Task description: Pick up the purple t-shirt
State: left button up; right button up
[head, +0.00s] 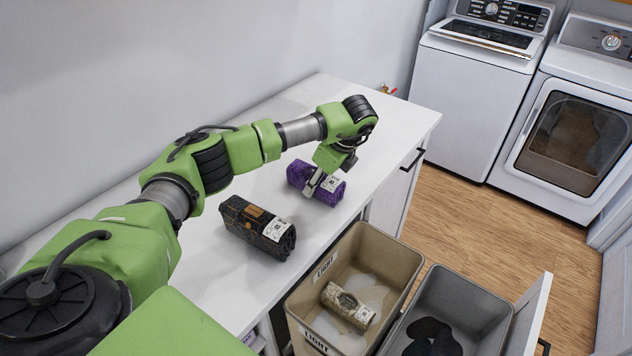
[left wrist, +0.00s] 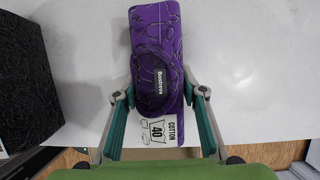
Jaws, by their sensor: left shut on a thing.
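The purple t-shirt (head: 318,184) is a folded bundle with a white label, lying on the white counter in the head view. It also shows in the left wrist view (left wrist: 158,60), with a "COTTON 40" tag at its near end. My left gripper (head: 313,186) reaches down onto it from above. In the left wrist view the fingers of my left gripper (left wrist: 160,92) stand on either side of the bundle and are shut on it. The bundle appears to rest on the counter; any small gap beneath is hidden. My right gripper is not in view.
A black folded garment (head: 258,228) lies nearer on the counter (head: 290,285). Below the counter edge, a beige "LIGHT" bin (head: 395,262) holds a light folded garment (head: 347,304); a grey bin (head: 480,300) beside it holds dark cloth. A washer (head: 470,95) and dryer (head: 570,130) stand at the back right.

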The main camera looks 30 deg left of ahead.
pick_arm(q)
jog(key=shift+r, duration=0.55)
notch_tip(320, 180, up, 2)
jog(key=shift+r+b, duration=0.1)
jog(key=shift+b, duration=0.4)
jog(key=s+d+r, duration=0.1)
jog(key=r, duration=0.1)
jog(key=d+r+b, duration=0.1)
jog(key=s+d+r, duration=0.1)
jog(key=d+r, duration=0.1)
jog(key=shift+s+r+b, duration=0.3)
jog(key=s+d+r, duration=0.4)
jog(key=s+d, duration=0.1)
jog(key=d, duration=0.2)
jog(key=shift+s+d, duration=0.2)
jog(key=shift+s, duration=0.1)
jog(key=shift+r, duration=0.1)
